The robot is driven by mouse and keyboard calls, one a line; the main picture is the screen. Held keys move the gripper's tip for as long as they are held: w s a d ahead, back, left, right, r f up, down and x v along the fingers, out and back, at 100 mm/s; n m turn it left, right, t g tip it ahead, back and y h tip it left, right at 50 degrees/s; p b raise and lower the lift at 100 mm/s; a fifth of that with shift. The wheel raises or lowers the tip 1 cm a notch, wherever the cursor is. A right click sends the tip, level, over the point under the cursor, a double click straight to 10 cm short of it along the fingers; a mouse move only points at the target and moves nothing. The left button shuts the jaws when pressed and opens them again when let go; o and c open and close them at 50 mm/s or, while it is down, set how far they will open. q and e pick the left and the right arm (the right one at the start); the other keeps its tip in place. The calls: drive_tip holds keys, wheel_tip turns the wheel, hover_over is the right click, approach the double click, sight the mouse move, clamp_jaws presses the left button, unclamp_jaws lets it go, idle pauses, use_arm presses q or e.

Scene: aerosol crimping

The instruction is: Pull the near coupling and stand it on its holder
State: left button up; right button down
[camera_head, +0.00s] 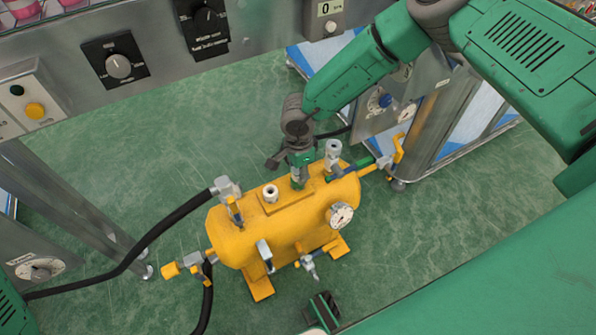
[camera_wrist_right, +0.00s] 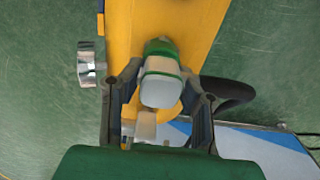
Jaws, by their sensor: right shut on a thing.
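My right gripper (camera_head: 299,160) reaches down from the upper right to the top of the yellow tank (camera_head: 240,235). In the right wrist view its two fingers (camera_wrist_right: 160,105) are closed on a pale coupling (camera_wrist_right: 160,88) with a green band, one finger on each side. The coupling's lower end is hidden, so I cannot tell whether it is seated or free. A white cylindrical fitting (camera_head: 271,193) stands on the tank top, on a square yellow plate, left of the gripper. Another grey fitting (camera_head: 333,149) stands to the right. I cannot tell which part is the holder.
A black hose (camera_head: 150,236) runs from a grey elbow (camera_head: 227,188) at the tank's left end. A round gauge (camera_head: 340,215) faces forward. Valves with yellow handles (camera_head: 183,267) stick out at both ends.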

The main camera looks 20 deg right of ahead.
drive_tip(key=shift+f, duration=0.1)
drive_tip(key=c, duration=1.1)
unclamp_jaws()
drive_tip(key=shift+r, duration=0.2)
wheel_tip(320, 180, up, 12)
drive_tip(key=shift+f, duration=0.25)
